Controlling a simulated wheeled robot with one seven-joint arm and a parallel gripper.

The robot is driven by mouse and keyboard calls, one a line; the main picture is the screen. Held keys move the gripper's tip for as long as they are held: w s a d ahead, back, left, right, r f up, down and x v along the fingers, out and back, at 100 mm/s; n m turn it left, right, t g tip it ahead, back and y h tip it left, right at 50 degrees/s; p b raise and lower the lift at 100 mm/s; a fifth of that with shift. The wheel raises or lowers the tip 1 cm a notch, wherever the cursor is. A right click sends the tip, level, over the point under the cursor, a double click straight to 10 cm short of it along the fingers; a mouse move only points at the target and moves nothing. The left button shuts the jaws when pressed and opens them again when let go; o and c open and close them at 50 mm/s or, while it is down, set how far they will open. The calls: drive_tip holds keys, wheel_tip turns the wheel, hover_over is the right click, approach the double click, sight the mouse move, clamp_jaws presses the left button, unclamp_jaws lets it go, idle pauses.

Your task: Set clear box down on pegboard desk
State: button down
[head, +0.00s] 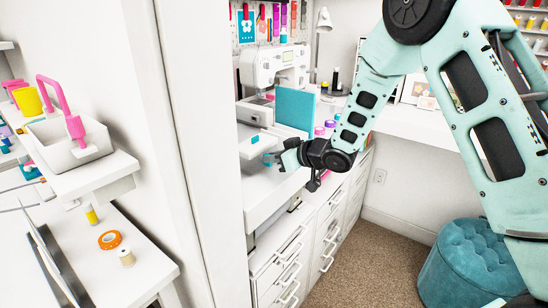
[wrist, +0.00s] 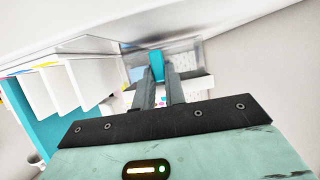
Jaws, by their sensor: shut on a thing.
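My gripper (head: 284,159) reaches over the near left part of the white pegboard desk (head: 262,192). In the wrist view my gripper (wrist: 160,82) has its two fingers close together, shut on the clear box (wrist: 190,52). The box looks like a see-through grey block around the fingertips, with a teal patch between them. In the head view the clear box (head: 261,147) is pale and hard to make out against the white things behind it. I cannot tell whether its underside touches the desk.
A white sewing machine (head: 270,66) and an upright teal panel (head: 294,108) stand behind my gripper. Purple and pink spools (head: 325,128) are to the right. A white wall edge (head: 185,150) stands left of the desk. A teal tufted stool (head: 465,262) is on the carpet.

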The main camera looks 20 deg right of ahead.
drive_tip(key=shift+f+b, duration=0.35)
drive_tip(key=shift+f, duration=0.15)
drive_tip(key=c, duration=1.5)
unclamp_jaws()
drive_tip(key=shift+o, duration=0.2)
drive_tip(key=shift+r, duration=0.25)
drive_tip(key=r+v, duration=0.1)
drive_tip(key=v, duration=1.1)
drive_tip(key=s+a+g+h, duration=0.2)
drive_tip(key=s+a+h, duration=0.15)
drive_tip(key=a, duration=0.25)
drive_tip(key=s+a+g+h, duration=0.1)
drive_tip(key=s+a+g, duration=0.1)
drive_tip(key=s, duration=0.8)
drive_tip(key=s+a+f+g+h, duration=0.1)
drive_tip(key=s+g, duration=0.3)
drive_tip(key=s, duration=0.6)
drive_tip(key=s+a+f+g+h, duration=0.1)
drive_tip(key=s+a+g+h, duration=0.1)
drive_tip(key=s, duration=0.8)
drive_tip(key=shift+a+n+g, duration=0.3)
drive_tip(key=shift+a+g, duration=0.2)
drive_tip(key=shift+a, duration=0.5)
